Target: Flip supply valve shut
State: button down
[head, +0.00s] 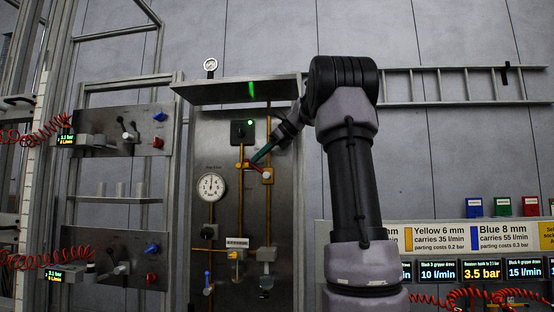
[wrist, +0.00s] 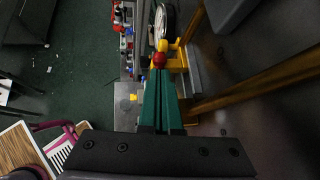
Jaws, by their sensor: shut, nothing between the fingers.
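A valve with a red lever (head: 254,167) sits on an orange pipe on the upright grey panel, next to a yellow fitting (head: 267,176); I take it as the supply valve. My gripper (head: 253,161) reaches in from the upper right, its green fingers closed together with nothing between them. In the wrist view the fingertips (wrist: 160,73) are close to the lever's red knob (wrist: 159,60), with yellow parts (wrist: 176,60) just beyond. I cannot tell whether they touch. The lever is partly hidden by the fingers.
A round gauge (head: 211,187) hangs left of the valve, and a dark box with a green light (head: 243,132) is above it. A metal hood (head: 235,89) overhangs the panel. Smaller valves (head: 266,283) are lower down. Side panels with knobs (head: 117,131) stand left.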

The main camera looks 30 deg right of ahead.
jog(key=shift+w+a+f, duration=0.3)
jog(key=shift+a+f, duration=0.1)
jog(key=shift+a, duration=0.1)
jog(key=shift+w+a+f, duration=0.3)
jog(key=shift+a+f, duration=0.05)
jog(key=shift+a, duration=0.15)
jog(key=shift+w+a+f, duration=0.3)
jog(key=shift+a+f, duration=0.1)
jog(key=shift+f, duration=0.3)
jog(key=v, duration=1)
jog(key=shift+s+d+r, duration=0.15)
jog(key=shift+s+r, duration=0.05)
